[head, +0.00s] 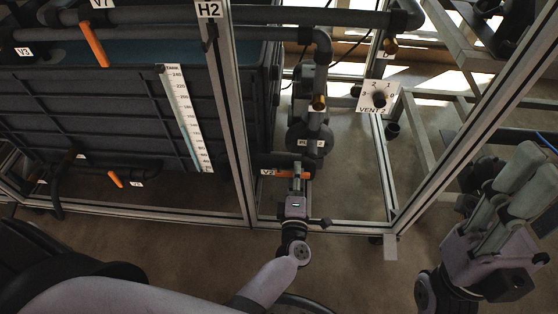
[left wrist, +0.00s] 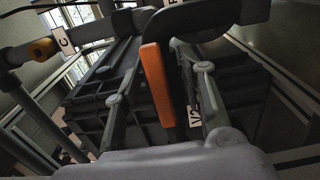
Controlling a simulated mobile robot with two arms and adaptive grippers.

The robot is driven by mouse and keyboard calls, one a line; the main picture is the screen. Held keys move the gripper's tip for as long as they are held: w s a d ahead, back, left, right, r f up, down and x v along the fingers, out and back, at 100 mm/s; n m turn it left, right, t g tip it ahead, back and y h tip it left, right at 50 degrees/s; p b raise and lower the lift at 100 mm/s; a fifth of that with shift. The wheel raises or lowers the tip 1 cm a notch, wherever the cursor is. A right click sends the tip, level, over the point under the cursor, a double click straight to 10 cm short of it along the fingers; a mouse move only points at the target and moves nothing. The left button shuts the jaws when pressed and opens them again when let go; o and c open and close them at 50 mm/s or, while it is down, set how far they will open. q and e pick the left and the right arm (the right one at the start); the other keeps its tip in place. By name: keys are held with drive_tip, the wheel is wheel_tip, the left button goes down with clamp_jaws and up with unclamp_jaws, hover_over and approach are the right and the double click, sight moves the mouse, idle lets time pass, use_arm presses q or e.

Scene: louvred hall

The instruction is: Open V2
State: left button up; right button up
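The V2 valve sits low on the pipe behind the frame's lower rail, marked by its V2 label (head: 268,172). Its orange handle shows large in the left wrist view (left wrist: 156,85), beside the V2 label (left wrist: 194,115). My left gripper (head: 298,173) is at the valve and hides most of the handle in the head view. In the left wrist view its two fingers (left wrist: 160,80) stand apart with the handle between them, and gaps show on both sides. My right gripper (head: 520,175) is at the far right, away from the valve; its finger opening is unclear.
A dark tank (head: 110,110) with a level scale (head: 184,118) stands at the left. The H2 post (head: 222,90) and lower rail (head: 320,228) border the valve. A pump (head: 310,138) and the VENT 2 dial (head: 378,97) stand behind. Other orange handles (head: 94,45) are at left.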

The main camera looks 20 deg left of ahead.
use_arm(q)
drive_tip(key=shift+w+d+r, duration=0.15)
drive_tip(key=shift+d+r, duration=0.15)
drive_tip(key=shift+d, duration=0.05)
drive_tip(key=p+v, duration=0.1)
drive_tip(key=v, duration=0.6)
drive_tip(key=shift+s+d, duration=0.2)
drive_tip(key=shift+s, duration=0.05)
drive_tip(key=shift+f, duration=0.15)
drive_tip(key=v, duration=0.7)
drive_tip(key=shift+s+a, duration=0.2)
drive_tip(key=shift+s, duration=0.1)
drive_tip(key=shift+a, duration=0.1)
idle(1.6)
